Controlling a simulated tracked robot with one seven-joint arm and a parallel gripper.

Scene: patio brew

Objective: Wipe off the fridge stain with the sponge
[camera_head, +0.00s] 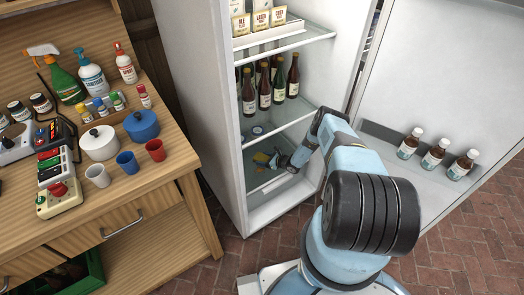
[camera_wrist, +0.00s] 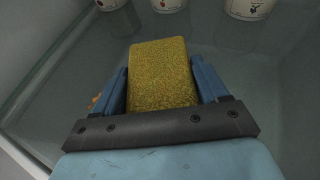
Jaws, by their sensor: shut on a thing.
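A yellow sponge (camera_wrist: 162,72) is held between the two blue fingers of my gripper (camera_wrist: 163,88) in the wrist view. In the head view my gripper (camera_head: 274,161) reaches into the lower part of the open fridge (camera_head: 192,75), with the yellow sponge (camera_head: 261,158) at its tip, over the lower glass shelf. A small orange-brown patch (camera_wrist: 96,103) shows just left of the left finger in the wrist view; it may be the stain, partly hidden by my gripper. I cannot tell whether the sponge touches the glass.
White tubs (camera_wrist: 249,8) stand beyond the sponge. Brown bottles (camera_head: 265,94) stand on the shelf above my gripper, and cartons (camera_head: 262,20) higher up. The fridge door (camera_head: 438,85) is open at right, with bottles (camera_head: 433,154). A wooden workbench (camera_head: 165,178) stands at left.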

